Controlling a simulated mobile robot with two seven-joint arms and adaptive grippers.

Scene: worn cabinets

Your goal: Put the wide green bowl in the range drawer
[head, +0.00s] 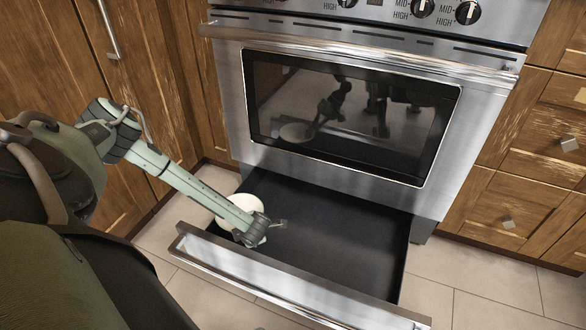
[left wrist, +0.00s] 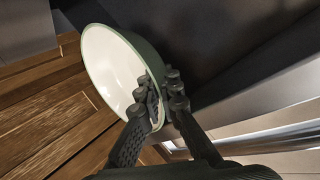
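The wide green bowl is white inside with a green outer wall. It shows tilted in the left wrist view (left wrist: 112,68) and partly behind my gripper in the head view (head: 246,202). My left gripper (head: 262,232) has one finger inside the bowl and one outside, pinching its rim, also in the left wrist view (left wrist: 167,92). The bowl is at the left end of the open range drawer (head: 345,238), overlapping its left side in the picture. I cannot tell whether it touches the drawer floor. My right gripper is not in view.
The oven door (head: 350,115) with its handle bar (head: 370,52) stands above the drawer. The drawer's steel front (head: 290,275) juts out over the tiled floor. Wooden cabinets flank the range on the left (head: 120,110) and right (head: 520,215). The visible middle and right of the drawer are empty.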

